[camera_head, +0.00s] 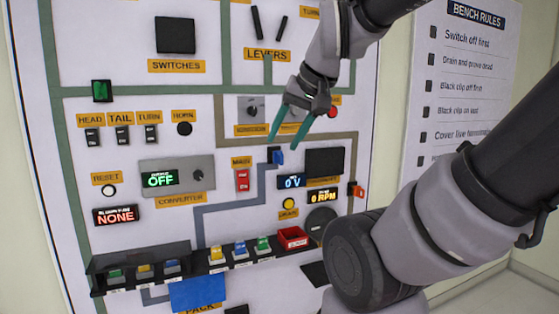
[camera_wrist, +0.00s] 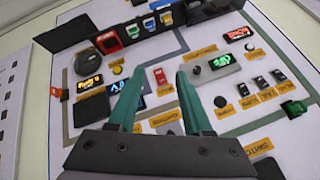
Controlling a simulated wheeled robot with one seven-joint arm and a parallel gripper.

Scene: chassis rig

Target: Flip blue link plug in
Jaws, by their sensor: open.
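In the wrist view my gripper (camera_wrist: 158,75) points over the panel, and the plug is not clearly visible, perhaps behind the left finger.
A converter (camera_head: 178,177) reads OFF. A black rack (camera_head: 140,262) with coloured modules and a red bin (camera_head: 292,237) runs along the lower panel. An orange plug (camera_head: 357,190) is at right.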

